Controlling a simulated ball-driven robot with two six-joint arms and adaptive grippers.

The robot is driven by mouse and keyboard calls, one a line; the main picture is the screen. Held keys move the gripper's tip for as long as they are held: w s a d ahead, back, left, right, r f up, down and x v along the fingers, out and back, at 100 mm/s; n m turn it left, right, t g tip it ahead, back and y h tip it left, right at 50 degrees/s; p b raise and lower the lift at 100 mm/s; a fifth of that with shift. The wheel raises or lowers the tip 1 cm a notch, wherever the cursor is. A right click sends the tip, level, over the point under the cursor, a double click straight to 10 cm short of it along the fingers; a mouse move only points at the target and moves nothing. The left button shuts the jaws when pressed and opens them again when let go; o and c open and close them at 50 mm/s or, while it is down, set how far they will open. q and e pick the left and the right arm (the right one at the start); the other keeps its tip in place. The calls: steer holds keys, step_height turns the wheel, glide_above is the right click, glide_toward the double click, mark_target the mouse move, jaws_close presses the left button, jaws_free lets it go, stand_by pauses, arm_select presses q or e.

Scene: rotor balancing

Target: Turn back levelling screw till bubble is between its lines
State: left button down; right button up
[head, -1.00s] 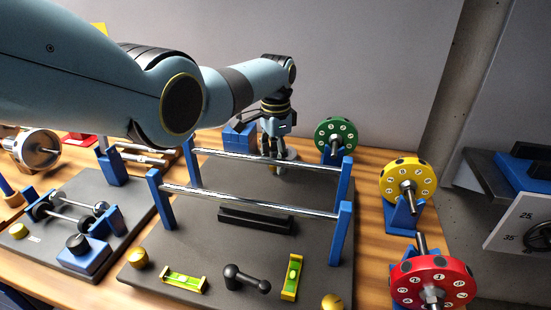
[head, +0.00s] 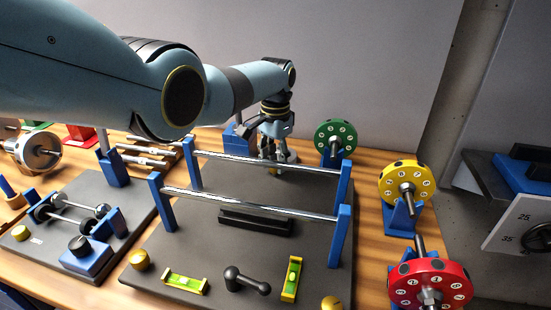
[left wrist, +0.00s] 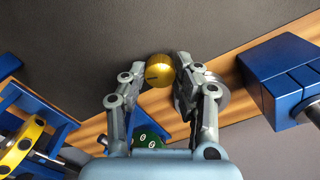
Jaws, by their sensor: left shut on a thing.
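A gold levelling screw (left wrist: 158,72) with a dark line on its face sits at the edge of the dark baseplate (left wrist: 80,40). My left gripper (left wrist: 155,75) is shut on it, one finger on each side. In the head view my left gripper (head: 275,158) points down at the baseplate's back edge, behind the rails. Two yellow-green spirit levels lie at the front of the plate, one crosswise (head: 185,283) and one lengthwise (head: 291,278). Their bubbles are too small to place against the lines. My right gripper is not in view.
Two steel rails (head: 250,203) on blue posts stand between the levels and my gripper. A black crank handle (head: 245,280) and two more gold screws (head: 140,260) (head: 332,302) are at the front. Green (head: 335,138), yellow (head: 403,181) and red (head: 430,285) discs stand at the right.

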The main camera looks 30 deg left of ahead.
arm_select(q)
steer(key=shift+n+p, duration=0.3)
steer(key=shift+n, duration=1.5)
steer(key=c, duration=1)
jaws_free()
step_height(320, 180, up, 12)
